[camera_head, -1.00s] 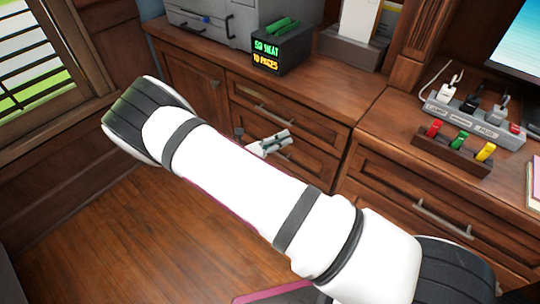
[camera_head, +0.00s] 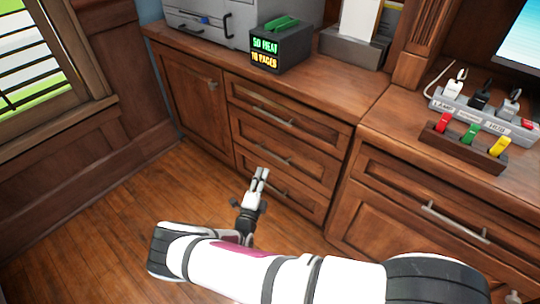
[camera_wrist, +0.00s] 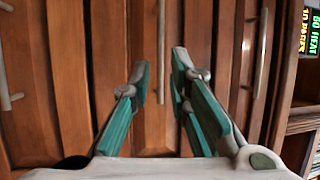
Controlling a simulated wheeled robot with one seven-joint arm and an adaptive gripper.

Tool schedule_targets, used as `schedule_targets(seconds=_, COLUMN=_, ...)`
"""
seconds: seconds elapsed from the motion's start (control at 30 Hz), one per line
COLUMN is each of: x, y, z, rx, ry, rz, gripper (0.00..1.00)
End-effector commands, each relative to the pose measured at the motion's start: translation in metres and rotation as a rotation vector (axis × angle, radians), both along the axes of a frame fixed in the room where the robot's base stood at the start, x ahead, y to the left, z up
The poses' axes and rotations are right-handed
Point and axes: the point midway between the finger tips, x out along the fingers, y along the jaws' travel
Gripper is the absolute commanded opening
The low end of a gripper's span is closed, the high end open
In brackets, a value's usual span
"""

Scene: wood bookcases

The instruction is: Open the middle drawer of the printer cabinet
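The printer cabinet's drawer stack has three wooden fronts, all closed. The middle drawer (camera_head: 248,137) has a metal bar handle (camera_head: 272,154), which stands upright in the turned wrist view (camera_wrist: 161,42). My gripper (camera_head: 262,172) is in front of the stack, overlapping the lower drawers in the head view. In the wrist view my gripper (camera_wrist: 161,72) is open, with green-padded fingers on either side of the middle handle's line. Nothing is held, and I cannot tell how far the fingertips are from the handle.
The top drawer's handle (camera_head: 273,116) and the bottom drawer's handle (camera_head: 294,196) are close above and below. A printer (camera_head: 213,22) and a lit display box (camera_head: 281,45) stand on top. A desk drawer (camera_head: 430,200) is at right. Floor (camera_head: 110,235) is clear at left.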

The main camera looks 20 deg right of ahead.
Motion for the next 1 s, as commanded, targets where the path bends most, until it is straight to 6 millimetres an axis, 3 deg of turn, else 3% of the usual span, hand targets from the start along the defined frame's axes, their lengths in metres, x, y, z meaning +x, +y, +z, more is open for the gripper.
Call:
schedule_targets(seconds=0.3, x=0.053, y=-0.033, z=0.010, rx=0.003, ry=-0.002, rz=-0.004, gripper=0.17)
schedule_targets(seconds=0.5, x=0.077, y=-0.047, z=0.016, rx=0.003, ry=-0.002, rz=-0.003, gripper=0.17)
schedule_targets(seconds=0.97, x=0.088, y=-0.053, z=0.019, rx=0.003, ry=-0.001, rz=-0.001, gripper=0.17)
schedule_targets(seconds=1.0, x=0.088, y=-0.053, z=0.019, rx=0.003, ry=-0.001, rz=-0.001, gripper=0.13)
